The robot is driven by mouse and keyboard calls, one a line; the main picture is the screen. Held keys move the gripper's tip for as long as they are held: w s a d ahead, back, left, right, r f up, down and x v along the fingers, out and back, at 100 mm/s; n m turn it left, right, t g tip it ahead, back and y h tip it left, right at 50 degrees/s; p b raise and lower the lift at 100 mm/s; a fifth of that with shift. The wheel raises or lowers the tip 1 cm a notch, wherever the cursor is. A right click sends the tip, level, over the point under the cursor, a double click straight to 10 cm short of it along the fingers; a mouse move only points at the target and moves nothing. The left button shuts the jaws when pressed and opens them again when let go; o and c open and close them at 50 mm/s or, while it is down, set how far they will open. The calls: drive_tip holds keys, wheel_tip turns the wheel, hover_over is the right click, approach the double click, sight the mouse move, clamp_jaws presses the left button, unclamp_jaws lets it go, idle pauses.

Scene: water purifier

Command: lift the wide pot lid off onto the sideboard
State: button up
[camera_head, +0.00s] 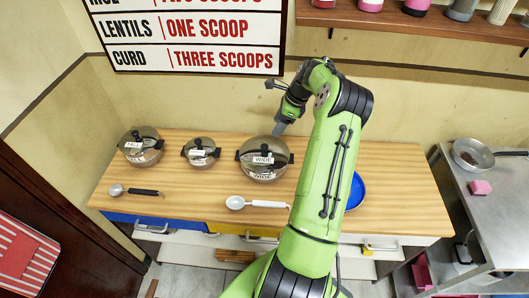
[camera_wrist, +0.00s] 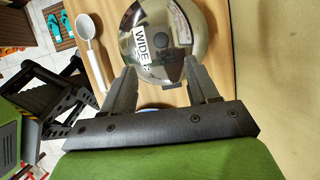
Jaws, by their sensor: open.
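The wide pot (camera_head: 262,174) stands on the wooden sideboard (camera_head: 190,200), right of two other pots. Its shiny lid (camera_head: 254,149) is on it, with a black knob and a white WIDE label. In the wrist view the round lid (camera_wrist: 165,30) fills the top middle, the label to its left. My gripper (camera_head: 279,129) is above the lid's back right side in the head view. In the wrist view my gripper (camera_wrist: 161,72) is open and empty, its fingers apart near the lid's lower edge. Whether a finger touches the pot cannot be told.
A tall lidded pot (camera_head: 141,146) and a small lidded pot (camera_head: 201,152) stand to the left. A black-handled spoon (camera_head: 134,191) and a white-handled spoon (camera_head: 256,204) lie in front. A blue dish (camera_head: 356,190) is partly behind my arm. Bare wood lies between spoons and at far right.

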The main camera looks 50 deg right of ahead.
hover_over(265, 146)
drive_tip(key=s+d, duration=0.1)
drive_tip(key=f, duration=0.6)
drive_tip(key=shift+s+d+f, duration=0.15)
drive_tip(key=shift+d+f, duration=0.05)
drive_tip(key=x, duration=0.5)
drive_tip(key=shift+s+d+f, duration=0.1)
drive_tip(key=shift+s+f, duration=0.05)
drive_tip(key=shift+s, duration=0.05)
drive_tip(key=shift+c, duration=0.6)
clamp_jaws()
